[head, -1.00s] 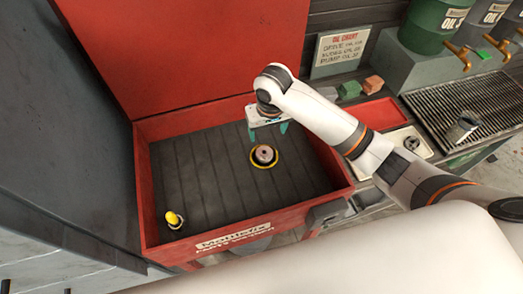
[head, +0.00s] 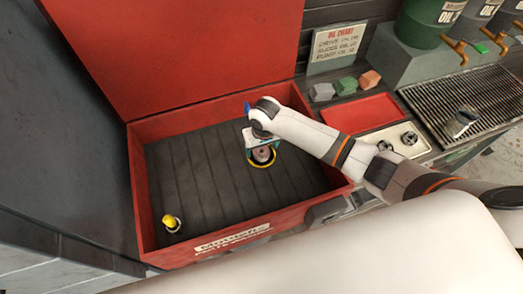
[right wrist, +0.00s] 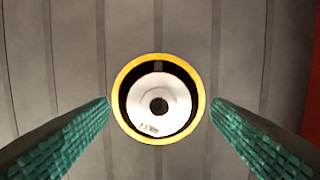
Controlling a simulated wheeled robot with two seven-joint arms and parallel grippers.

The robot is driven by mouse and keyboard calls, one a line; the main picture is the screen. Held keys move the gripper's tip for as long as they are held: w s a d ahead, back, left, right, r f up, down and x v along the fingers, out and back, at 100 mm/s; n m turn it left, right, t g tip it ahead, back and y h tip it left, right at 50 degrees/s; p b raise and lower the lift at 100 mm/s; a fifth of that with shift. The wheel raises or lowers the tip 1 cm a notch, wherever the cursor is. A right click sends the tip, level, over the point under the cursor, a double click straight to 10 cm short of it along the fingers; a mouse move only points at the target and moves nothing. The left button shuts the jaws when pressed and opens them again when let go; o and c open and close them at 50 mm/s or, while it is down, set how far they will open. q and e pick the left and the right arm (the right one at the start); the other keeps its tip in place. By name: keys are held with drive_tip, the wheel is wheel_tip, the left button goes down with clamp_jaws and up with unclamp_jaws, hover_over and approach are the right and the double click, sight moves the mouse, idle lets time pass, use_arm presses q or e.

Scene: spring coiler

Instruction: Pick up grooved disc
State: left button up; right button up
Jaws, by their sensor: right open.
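The grooved disc (right wrist: 158,104) is a pale round piece with a dark centre hole. It sits inside a yellow ring (right wrist: 117,93) on the ribbed floor of the red parts washer. In the head view the disc (head: 263,154) is partly hidden by my right gripper. My right gripper (right wrist: 159,108) is open, with its green fingers on either side of the ring and nothing between them in its grip. It hangs over the disc; the height gap is hard to judge. My left gripper is not in view.
The red parts washer (head: 305,204) has raised walls around its floor and an upright red lid (head: 180,50) behind. At the right are a red tray (head: 360,111), small blocks and a pale tray with metal parts.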

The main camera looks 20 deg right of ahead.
drive_tip(key=shift+w+f, duration=0.15)
drive_tip(key=shift+f, duration=0.65)
drive_tip(key=shift+r, duration=0.1)
drive_tip(key=c, duration=1.3)
